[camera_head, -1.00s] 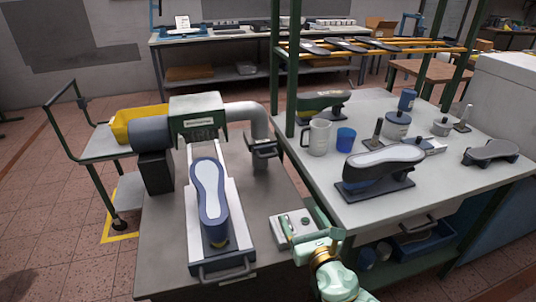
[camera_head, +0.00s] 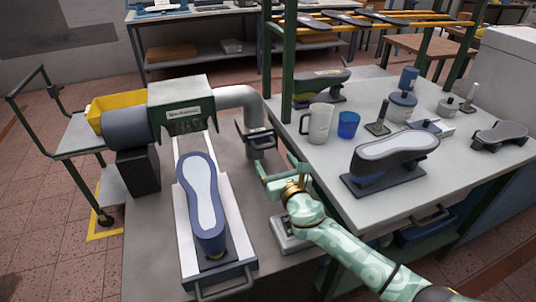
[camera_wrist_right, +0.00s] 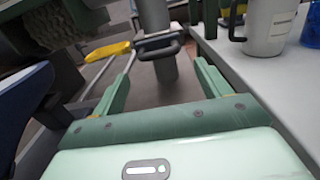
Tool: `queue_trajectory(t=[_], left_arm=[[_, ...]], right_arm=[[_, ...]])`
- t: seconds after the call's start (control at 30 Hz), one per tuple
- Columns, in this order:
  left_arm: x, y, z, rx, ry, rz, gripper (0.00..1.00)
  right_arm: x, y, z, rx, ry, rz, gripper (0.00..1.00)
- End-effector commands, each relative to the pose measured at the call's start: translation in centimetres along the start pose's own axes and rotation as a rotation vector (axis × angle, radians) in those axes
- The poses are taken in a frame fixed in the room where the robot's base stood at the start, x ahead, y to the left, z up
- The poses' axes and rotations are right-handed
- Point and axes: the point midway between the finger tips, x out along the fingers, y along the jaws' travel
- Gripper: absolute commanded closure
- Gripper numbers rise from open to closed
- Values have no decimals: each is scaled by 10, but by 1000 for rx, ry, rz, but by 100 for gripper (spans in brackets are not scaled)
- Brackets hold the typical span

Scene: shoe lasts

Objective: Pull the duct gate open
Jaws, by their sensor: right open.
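The duct gate (camera_head: 257,138) is a dark plate with a loop handle set across the grey pipe that drops to the bench. It also shows in the right wrist view (camera_wrist_right: 158,44), with its handle ahead of and between my fingers. My right gripper (camera_head: 279,169) is open and empty, just in front of the gate and apart from it. Its two green fingers also show in the wrist view (camera_wrist_right: 160,75), pointing toward the handle. The grey duct pipe (camera_head: 240,95) bends down from the green-hooded machine. My left gripper is not in view.
A shoe last in a white carriage (camera_head: 243,262) lies left of my arm. A grey box (camera_head: 288,238) sits under my right forearm. The table (camera_head: 430,190) at right holds a mug (camera_head: 319,122), a blue cup (camera_head: 348,125) and another last. A green post (camera_head: 287,60) stands near the gate.

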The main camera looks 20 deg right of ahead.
Motion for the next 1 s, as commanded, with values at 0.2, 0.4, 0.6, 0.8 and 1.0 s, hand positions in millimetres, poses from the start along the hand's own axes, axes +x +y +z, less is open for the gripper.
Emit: queue_trajectory(t=[0.2, 0.4, 0.6, 0.8, 1.0], left_arm=[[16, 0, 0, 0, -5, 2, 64], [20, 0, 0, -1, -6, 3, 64], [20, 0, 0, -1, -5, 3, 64], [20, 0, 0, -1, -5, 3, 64], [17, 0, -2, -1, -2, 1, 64]], right_arm=[[43, 0, -3, 0, 1, 0, 24], [58, 0, -1, 1, 1, 0, 24], [59, 0, 0, 1, 0, 0, 24], [59, 0, 0, 1, 0, -1, 60], [55, -1, 1, -2, 1, -2, 75]])
